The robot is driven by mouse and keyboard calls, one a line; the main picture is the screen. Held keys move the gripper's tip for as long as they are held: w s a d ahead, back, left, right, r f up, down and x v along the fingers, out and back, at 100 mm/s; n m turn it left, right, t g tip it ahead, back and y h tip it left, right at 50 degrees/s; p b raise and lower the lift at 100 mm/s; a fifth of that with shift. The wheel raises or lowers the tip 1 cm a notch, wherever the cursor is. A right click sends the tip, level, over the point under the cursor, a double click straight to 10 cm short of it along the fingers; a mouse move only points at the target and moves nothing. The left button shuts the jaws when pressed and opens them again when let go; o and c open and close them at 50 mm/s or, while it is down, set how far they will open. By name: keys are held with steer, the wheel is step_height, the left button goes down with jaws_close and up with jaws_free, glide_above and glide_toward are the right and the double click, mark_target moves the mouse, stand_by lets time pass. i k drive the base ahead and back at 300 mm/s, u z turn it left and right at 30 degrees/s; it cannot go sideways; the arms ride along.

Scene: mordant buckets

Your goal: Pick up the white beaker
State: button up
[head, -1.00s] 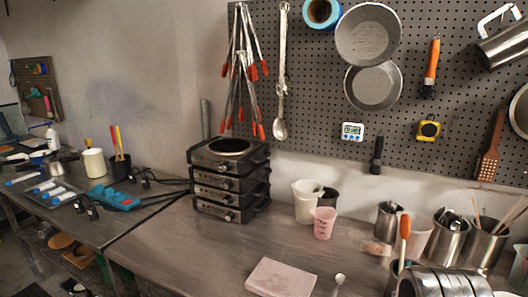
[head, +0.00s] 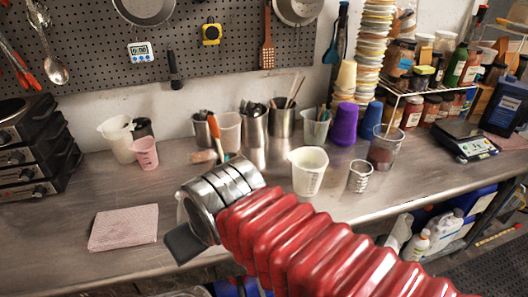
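A white beaker (head: 309,174) with a spout and markings stands upright on the metal bench, right of centre in the head view, just beyond my arm. Another white beaker or jug (head: 118,140) with something inside stands at the back left, beside a small pink beaker (head: 145,153). My arm, with red bellows and a silver wrist, reaches in from the lower right. My gripper (head: 187,243) shows only as a dark piece below the wrist, left of the nearer white beaker and apart from it. Its fingertips are not clearly seen.
A small clear beaker (head: 360,176) and a larger glass beaker (head: 384,148) stand right of the white one. Steel containers (head: 253,128) holding tools stand behind. A folded pink cloth (head: 124,227) lies front left. Bare bench (head: 440,185) shows at right. A scale (head: 467,143) stands further right.

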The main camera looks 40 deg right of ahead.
mark_target(309, 163)
steer(key=z, duration=1.6)
